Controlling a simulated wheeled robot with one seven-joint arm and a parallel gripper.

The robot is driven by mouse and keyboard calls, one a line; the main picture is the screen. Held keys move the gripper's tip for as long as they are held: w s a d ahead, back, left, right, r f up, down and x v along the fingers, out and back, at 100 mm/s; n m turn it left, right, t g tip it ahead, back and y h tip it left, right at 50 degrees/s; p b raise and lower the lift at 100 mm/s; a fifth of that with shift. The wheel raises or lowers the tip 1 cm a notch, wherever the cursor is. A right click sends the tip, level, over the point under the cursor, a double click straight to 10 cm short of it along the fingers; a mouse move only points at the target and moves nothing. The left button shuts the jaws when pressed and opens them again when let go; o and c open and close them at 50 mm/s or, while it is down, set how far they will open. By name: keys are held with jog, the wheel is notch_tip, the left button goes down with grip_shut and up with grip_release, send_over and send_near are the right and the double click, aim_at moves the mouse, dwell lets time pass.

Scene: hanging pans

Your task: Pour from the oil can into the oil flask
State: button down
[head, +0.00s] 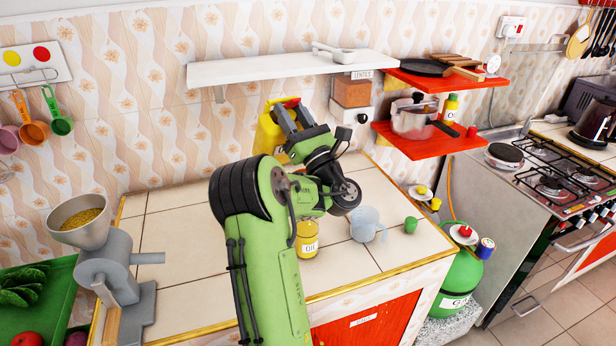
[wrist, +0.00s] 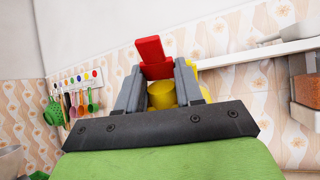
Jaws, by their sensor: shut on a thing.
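The yellow oil can (head: 268,136) with a red top is in front of the tiled wall, under the white shelf. My gripper (head: 288,112) is shut on it near the top. The can appears raised above the counter, and my arm hides part of it. In the wrist view, the can's red part (wrist: 152,56) and yellow part (wrist: 162,94) show between my fingers (wrist: 160,78). The oil flask (head: 307,243), a small jar with yellow contents and a label, stands on the counter right of my forearm, lower than the can.
A translucent jug (head: 367,224) and a green object (head: 411,225) stand right of the flask. A white shelf (head: 250,70) and red shelves (head: 425,146) hang close by. A grey grinder (head: 112,270) stands at left. The counter's left middle (head: 170,235) is clear.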

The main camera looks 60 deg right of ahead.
aim_at(283, 154)
jog(key=w+f+g+p, duration=0.1)
jog(key=w+d+f+g+y+p, duration=0.1)
jog(key=p, duration=0.1)
jog(key=w+f+g+y+p, duration=0.1)
jog(key=f+p, duration=0.1)
jog(key=shift+w+d, duration=0.3)
jog(key=w+f+g+p, duration=0.1)
jog(key=p, duration=0.2)
jog(key=w+d+f+g+y+p, duration=0.1)
jog(key=p, duration=0.3)
jog(key=shift+w+f+n, duration=0.1)
jog(key=shift+w+n, duration=0.05)
jog(key=shift+n, duration=0.15)
jog(key=shift+w+d+f+g+y+p, duration=0.15)
jog(key=shift+f+g+y+p, duration=0.15)
jog(key=shift+f+g+p, duration=0.15)
